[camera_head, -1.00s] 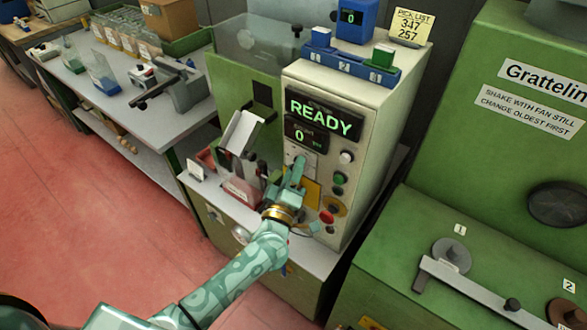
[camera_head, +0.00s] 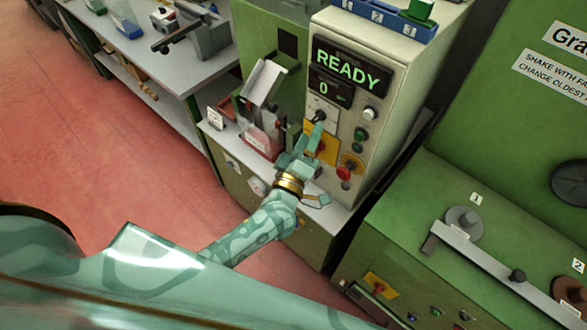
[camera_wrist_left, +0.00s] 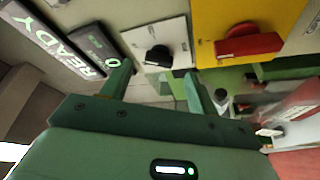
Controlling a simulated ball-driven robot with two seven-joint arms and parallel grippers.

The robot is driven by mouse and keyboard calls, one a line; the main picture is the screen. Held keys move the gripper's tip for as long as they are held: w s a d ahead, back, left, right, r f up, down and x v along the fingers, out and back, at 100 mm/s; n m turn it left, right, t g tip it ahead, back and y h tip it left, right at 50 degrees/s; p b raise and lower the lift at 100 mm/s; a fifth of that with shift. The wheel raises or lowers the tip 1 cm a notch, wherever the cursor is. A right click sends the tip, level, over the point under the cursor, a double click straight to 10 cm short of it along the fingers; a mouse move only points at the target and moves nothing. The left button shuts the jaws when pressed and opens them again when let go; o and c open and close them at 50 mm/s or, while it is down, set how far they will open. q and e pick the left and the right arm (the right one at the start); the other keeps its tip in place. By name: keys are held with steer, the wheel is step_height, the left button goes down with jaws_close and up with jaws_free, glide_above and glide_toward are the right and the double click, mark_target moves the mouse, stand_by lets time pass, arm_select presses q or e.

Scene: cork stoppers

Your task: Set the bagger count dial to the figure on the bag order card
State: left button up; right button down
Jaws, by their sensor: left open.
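The bagger's count dial is a black knob (camera_wrist_left: 158,55) on a white plate, and the knob also shows in the head view (camera_head: 320,116). A small display (camera_head: 330,90) above it reads 0. My left gripper (camera_head: 312,135) is open and empty, just in front of the panel below the dial. In the left wrist view its fingers (camera_wrist_left: 158,75) stand apart with the knob between and beyond them; I cannot tell whether they touch the panel. A small white card (camera_head: 215,118) stands at the cabinet's left, too small to read; I cannot tell if it is the bag order card.
A red switch (camera_wrist_left: 248,46) on a yellow plate is close beside the dial. Green (camera_head: 358,148) and red (camera_head: 344,172) buttons sit to its right. A chute (camera_head: 264,82) stands left of the panel. The large READY display (camera_head: 346,72) is above.

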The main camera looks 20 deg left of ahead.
arm_select(q)
steer(key=s+f, duration=0.2)
steer(key=s, duration=0.9)
steer(key=shift+s+f, duration=0.15)
steer(key=shift+s, duration=0.25)
steer(key=s+f+m+g+h, duration=0.1)
steer(key=s+f+m+g, duration=0.3)
steer(key=f, duration=0.6)
steer(key=s+a+f+m+g+h+b, duration=0.1)
steer(key=s+f+m+g, duration=0.3)
steer(key=f, duration=0.5)
steer(key=s+f+m+g+h, duration=0.25)
steer(key=s+f+m, duration=0.2)
steer(key=f, duration=0.55)
steer(key=s+a+f+m+g+y, duration=0.1)
steer(key=s+a+f+g, duration=0.2)
steer(key=s, duration=0.4)
steer(key=s+a+f+m+g+y+b, duration=0.1)
steer(key=s+a+f+g+y, duration=0.1)
steer(key=s+f, duration=0.4)
steer(key=s+a+f+m+g+y, duration=0.1)
steer(key=s+a+f+g, duration=0.3)
steer(key=s, duration=0.4)
steer(key=shift+s+a+f+m+b, duration=0.2)
steer(key=shift+s+a+m+b, duration=0.15)
steer(key=shift+a, duration=0.1)
steer(key=shift+y, duration=0.25)
